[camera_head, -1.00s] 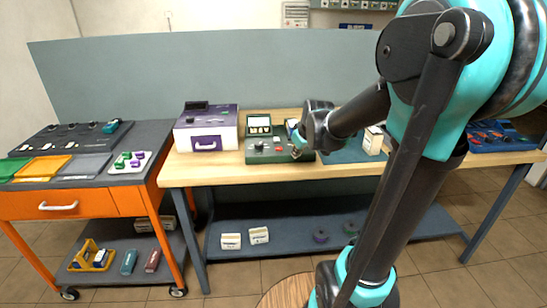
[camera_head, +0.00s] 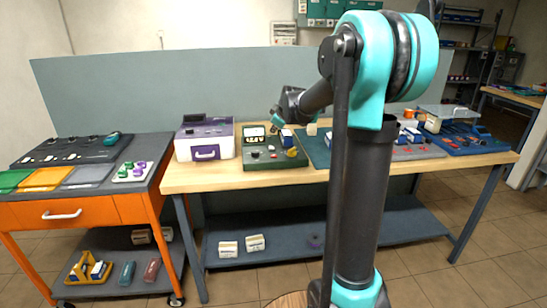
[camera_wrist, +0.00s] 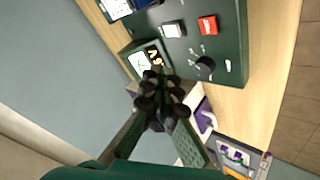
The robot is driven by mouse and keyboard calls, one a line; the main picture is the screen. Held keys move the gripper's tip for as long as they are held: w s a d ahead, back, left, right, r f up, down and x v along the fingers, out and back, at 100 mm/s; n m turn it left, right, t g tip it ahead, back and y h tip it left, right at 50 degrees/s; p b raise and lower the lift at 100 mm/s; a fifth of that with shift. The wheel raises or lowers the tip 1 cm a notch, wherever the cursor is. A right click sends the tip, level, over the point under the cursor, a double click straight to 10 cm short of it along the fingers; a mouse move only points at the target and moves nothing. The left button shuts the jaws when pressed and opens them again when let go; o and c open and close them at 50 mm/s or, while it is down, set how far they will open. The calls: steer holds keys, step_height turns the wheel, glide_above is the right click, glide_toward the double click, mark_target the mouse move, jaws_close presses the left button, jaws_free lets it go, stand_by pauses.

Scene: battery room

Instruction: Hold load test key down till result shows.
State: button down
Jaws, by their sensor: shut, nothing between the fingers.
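The dark green tester (camera_head: 290,161) stands on the wooden bench; its panel (camera_wrist: 228,55) fills the upper part of the wrist view. It carries a red key (camera_wrist: 207,25), a white key (camera_wrist: 173,30) and a black knob (camera_wrist: 205,65). Its lit display (camera_head: 254,136) has a white field and pale characters, too small to read; in the wrist view my fingers partly cover it. My gripper (camera_wrist: 162,92) is shut and empty, above the tester near its display, apart from both keys. Key labels are not legible.
A white and purple case (camera_head: 206,140) stands left of the tester. A blue and white battery block (camera_head: 287,138) is at the tester's right rear. A teal mat (camera_head: 318,152) and blue tray (camera_head: 470,138) lie to the right. An orange cart (camera_head: 85,213) stands at the left.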

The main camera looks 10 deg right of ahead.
mark_target(274, 156)
steer(key=shift+f, duration=4.35)
steer(key=shift+f, duration=0.15)
steer(key=shift+f, duration=0.25)
steer(key=shift+f, duration=0.35)
steer(key=shift+r, duration=0.2)
stand_by(1.4)
steer(key=shift+r, duration=0.6)
steer(key=shift+r, duration=2.5)
